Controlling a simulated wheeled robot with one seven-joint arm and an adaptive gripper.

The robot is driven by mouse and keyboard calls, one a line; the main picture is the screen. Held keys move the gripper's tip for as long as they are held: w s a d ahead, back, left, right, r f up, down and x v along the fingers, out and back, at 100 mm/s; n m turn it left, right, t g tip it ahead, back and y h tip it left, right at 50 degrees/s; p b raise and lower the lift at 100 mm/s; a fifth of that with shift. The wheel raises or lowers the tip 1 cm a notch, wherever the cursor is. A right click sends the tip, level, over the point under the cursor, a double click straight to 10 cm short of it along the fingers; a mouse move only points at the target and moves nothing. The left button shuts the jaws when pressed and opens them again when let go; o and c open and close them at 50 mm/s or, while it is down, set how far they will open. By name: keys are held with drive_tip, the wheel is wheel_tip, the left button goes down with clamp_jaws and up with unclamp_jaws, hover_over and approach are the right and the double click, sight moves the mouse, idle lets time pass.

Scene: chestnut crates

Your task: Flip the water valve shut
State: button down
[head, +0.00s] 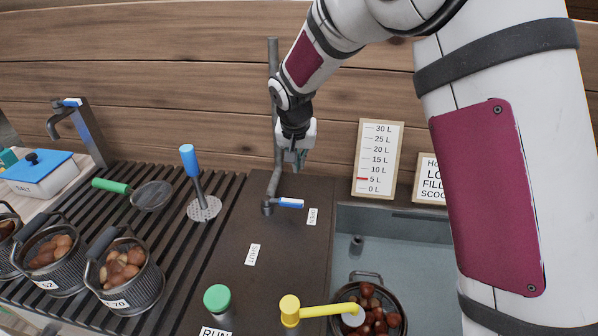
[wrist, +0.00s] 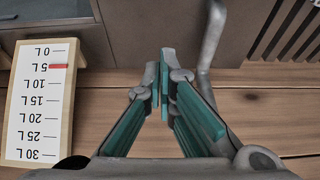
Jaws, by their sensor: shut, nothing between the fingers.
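The water valve (head: 288,203) has a blue-tipped lever on the dark counter, at the foot of a grey pipe (head: 274,120). The lever points right, toward the label OPEN (head: 312,216). The label SHUT (head: 252,254) lies nearer the front left. My gripper (head: 299,161) hangs above and behind the lever, close to the pipe, and is apart from the lever. In the wrist view its teal fingers (wrist: 164,85) are shut and empty, with the pipe (wrist: 211,45) beside them. The lever is not clearly visible in the wrist view.
A litre gauge board (head: 377,158) and a sign (head: 431,190) stand behind a sink basin (head: 420,262). A yellow lever (head: 318,310) and a green knob (head: 217,298) are in front. Baskets of chestnuts (head: 125,275) stand left. Another blue-handled tap (head: 68,103) is far left.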

sight(282, 202)
drive_tip(key=x, duration=0.8)
drive_tip(key=shift+f, duration=0.2)
drive_tip(key=shift+s+a+f, duration=0.1)
drive_tip(key=shift+s+f, duration=0.15)
drive_tip(key=shift+s+a+r+p, duration=0.1)
drive_tip(key=shift+s+p, duration=0.1)
drive_tip(key=shift+s, duration=0.4)
drive_tip(key=shift+s+a+r+p, duration=0.1)
drive_tip(key=shift+s+p, duration=0.1)
drive_tip(key=shift+s, duration=0.35)
drive_tip(key=shift+s+f, duration=0.15)
drive_tip(key=shift+s, duration=0.3)
